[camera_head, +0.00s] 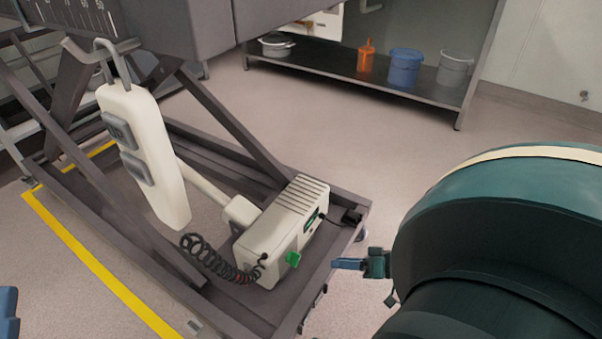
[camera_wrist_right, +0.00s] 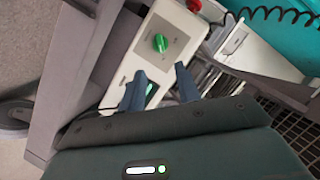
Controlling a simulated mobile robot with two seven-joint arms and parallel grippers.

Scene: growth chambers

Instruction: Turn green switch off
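In the right wrist view the green switch (camera_wrist_right: 160,43) shows on the box's pale panel, ahead of my fingertips. My right gripper (camera_head: 350,264) is to the right of the switch in the head view, apart from it. In the right wrist view its two blue fingers (camera_wrist_right: 160,82) are spread with a gap between them and nothing held. A blue piece at the lower left edge of the head view may be my left gripper, but its fingers cannot be made out.
A cream hand pendant (camera_head: 145,150) hangs from a hook, and a coiled black cable (camera_head: 215,262) runs to the box. Dark frame bars (camera_head: 240,130) surround the box. A shelf (camera_head: 350,75) with buckets stands behind. The floor right of the frame is clear.

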